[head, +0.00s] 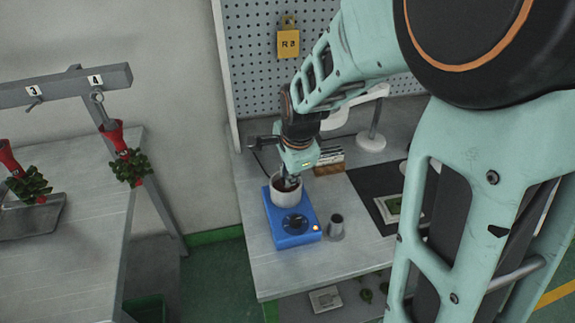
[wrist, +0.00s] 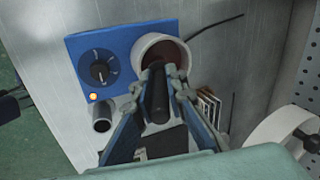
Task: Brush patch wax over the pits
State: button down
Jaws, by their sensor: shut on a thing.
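My gripper (head: 290,179) is shut on the dark handle of a brush (wrist: 157,98), seen in the wrist view. The handle points into a white pot (head: 286,198) with dark reddish-brown contents. The pot stands on a blue heater (head: 293,235) with a black dial and a lit amber lamp. The brush's tip is hidden inside the pot. The pot also shows in the wrist view (wrist: 144,46), just beyond my fingertips. I cannot make out any pits.
A small grey metal cup (head: 336,228) stands right of the heater. A rack of cards or tools (head: 329,161) and a white lamp (head: 371,141) stand behind. The bench front (head: 285,272) is clear.

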jog(key=shift+r+p, duration=1.9)
jog(key=shift+r, duration=1.2)
jog(key=shift+f, duration=0.1)
